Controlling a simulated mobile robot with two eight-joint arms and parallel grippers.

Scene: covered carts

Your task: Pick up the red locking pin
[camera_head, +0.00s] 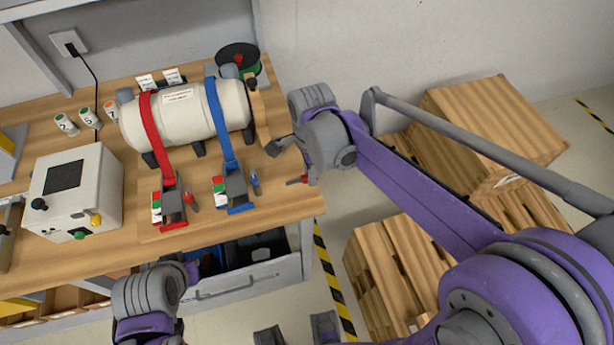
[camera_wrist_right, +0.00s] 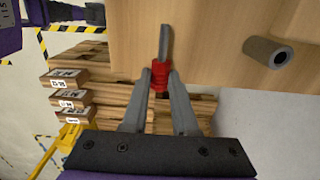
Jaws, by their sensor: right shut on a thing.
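A red locking pin (camera_wrist_right: 160,78) with a grey shaft is in my right gripper (camera_wrist_right: 160,88), seen in the right wrist view. The two fingers are shut on its red part, and the shaft points away from the wrist. Another small red pin (camera_head: 192,198) lies beside the red strap's ratchet.
A white tank (camera_head: 180,115) is strapped on the wooden bench (camera_head: 100,255) with red and blue straps. A grey hollow cylinder (camera_wrist_right: 268,52) sits by the wood in the wrist view. Wooden crates (camera_head: 490,125) stand at right. An open drawer (camera_head: 240,280) juts out below the bench.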

